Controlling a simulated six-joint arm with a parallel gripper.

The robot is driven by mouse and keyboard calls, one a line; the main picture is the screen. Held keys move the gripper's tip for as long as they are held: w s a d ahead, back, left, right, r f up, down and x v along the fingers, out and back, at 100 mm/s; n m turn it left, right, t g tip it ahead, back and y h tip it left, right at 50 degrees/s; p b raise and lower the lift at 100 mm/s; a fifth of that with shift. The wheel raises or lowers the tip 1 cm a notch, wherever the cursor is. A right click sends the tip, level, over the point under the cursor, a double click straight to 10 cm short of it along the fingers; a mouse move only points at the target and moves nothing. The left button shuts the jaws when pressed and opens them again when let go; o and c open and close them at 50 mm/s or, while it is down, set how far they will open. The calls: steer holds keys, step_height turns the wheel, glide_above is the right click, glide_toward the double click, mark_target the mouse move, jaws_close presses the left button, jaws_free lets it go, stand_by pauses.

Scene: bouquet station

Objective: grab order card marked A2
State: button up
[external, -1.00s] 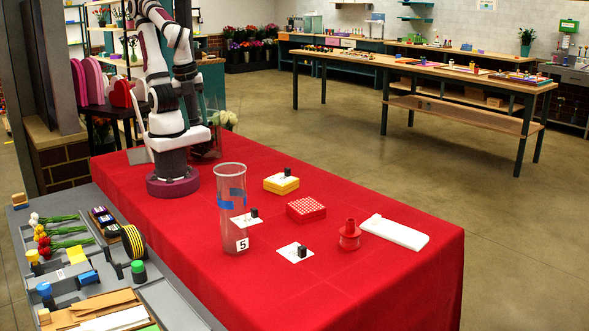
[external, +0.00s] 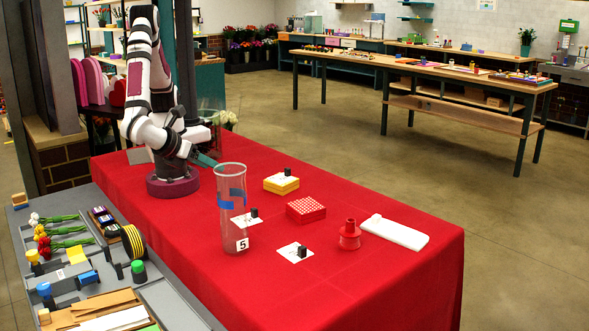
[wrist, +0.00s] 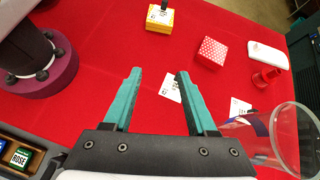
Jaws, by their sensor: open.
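Three white order cards with small black blocks on them show in the external view. One card (external: 278,180) lies on a yellow box, one (external: 240,221) lies on the red cloth by the clear vase, and one (external: 289,253) lies nearer the front. Their marks are too small to read. In the wrist view, one card (wrist: 168,88) shows between my fingers, partly covered by the right one; others lie on the yellow box (wrist: 161,14) and at the right (wrist: 238,107). My gripper (wrist: 158,73) has teal fingers, open and empty, above the cloth near my base.
A clear vase (external: 232,238) with blue tape, marked 5, stands upright close to the cards. A red dotted box (external: 305,210), a red container (external: 349,236) and a white slab (external: 395,232) sit to the right. Flowers and tools fill the left-hand trays.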

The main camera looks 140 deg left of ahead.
mark_target(252, 212)
steer(key=w+d+f+m+t+y, duration=0.1)
steer(key=f, duration=0.1)
steer(key=w+d+f+m+t+y, duration=0.1)
steer(key=d+f, duration=0.1)
steer(key=f, duration=0.1)
steer(key=d+f+m+t+y, duration=0.1)
steer(key=f+m, duration=0.1)
steer(key=shift+w+d+f, duration=0.3)
steer(key=shift+w+d, duration=0.05)
steer(key=shift+w, duration=0.05)
steer(key=x, duration=0.5)
steer(key=f+x, duration=0.1)
steer(key=x, duration=0.9)
steer(key=shift+w+f, duration=0.15)
steer(key=shift+f, duration=0.15)
jaws_close()
